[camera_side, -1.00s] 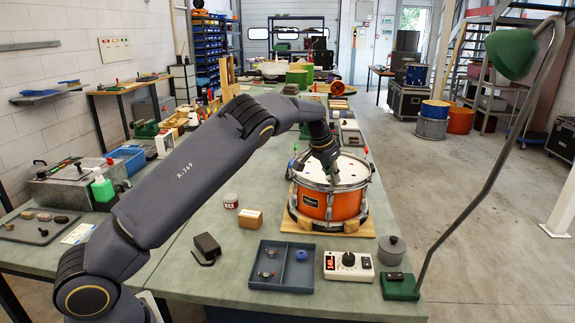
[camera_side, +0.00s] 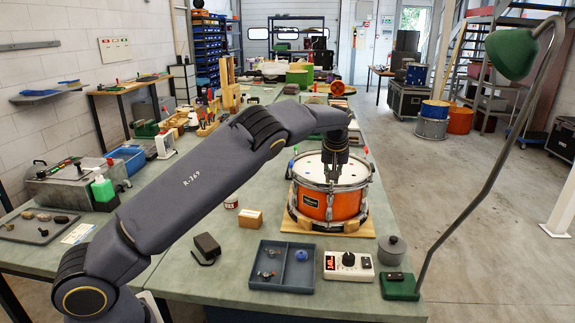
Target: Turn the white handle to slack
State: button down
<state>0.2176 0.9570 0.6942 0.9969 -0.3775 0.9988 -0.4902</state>
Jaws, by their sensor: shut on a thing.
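The orange drum (camera_side: 313,204) stands upright with its pale drumhead (camera_side: 308,171) facing up and a metal hoop around it. My gripper (camera_side: 332,180) points down at the drum's near rim, right of the middle. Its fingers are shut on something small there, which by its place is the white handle. The handle itself is hidden by the fingers, so its angle cannot be read. Small coloured handles stand on the rim, a blue one (camera_side: 291,164) at the left and a red one (camera_side: 365,150) at the back right.
The drum rests on a wooden board (camera_side: 361,245). In front are a blue-grey tray (camera_side: 281,283), a white dial box (camera_side: 348,268), a grey lidded pot (camera_side: 392,250) and a green lamp base (camera_side: 400,287). A cardboard-coloured block (camera_side: 250,219) lies left of the drum.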

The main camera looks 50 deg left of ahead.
jog(key=n+g, duration=0.1)
jog(key=n, duration=0.2)
jog(key=shift+n+y, duration=0.3)
jog(key=shift+y, duration=0.1)
jog(key=shift+n+g, duration=0.8)
jog(key=shift+n, duration=1.1)
jog(key=c, duration=1.2)
grip_release()
jog(key=shift+r, duration=0.15)
